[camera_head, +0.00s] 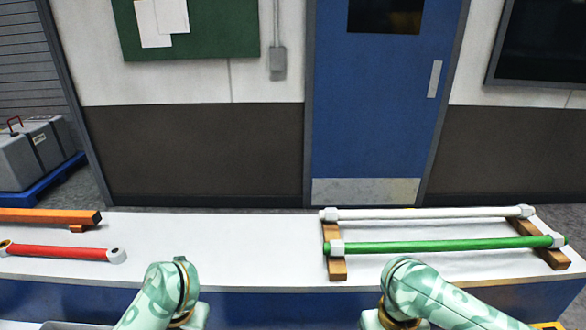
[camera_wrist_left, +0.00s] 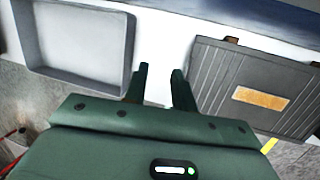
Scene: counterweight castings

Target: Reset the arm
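My left gripper (camera_wrist_left: 160,69) shows in the left wrist view with its two dark green fingers apart and nothing between them. Pale surface shows through the gap. It points between a grey tray and a dark ribbed case. In the head view my left arm (camera_head: 160,296) and right arm (camera_head: 440,296) come in at the bottom, both bent in front of the table's near edge. Neither gripper can be made out there, and my right gripper is out of view.
The white table (camera_head: 220,240) holds a red bar (camera_head: 60,252), an orange beam (camera_head: 45,216), and a white bar (camera_head: 430,213) and green bar (camera_head: 440,245) on wooden supports. The grey tray (camera_wrist_left: 127,50) and ribbed case (camera_wrist_left: 225,75) flank my left gripper. The table's middle is clear.

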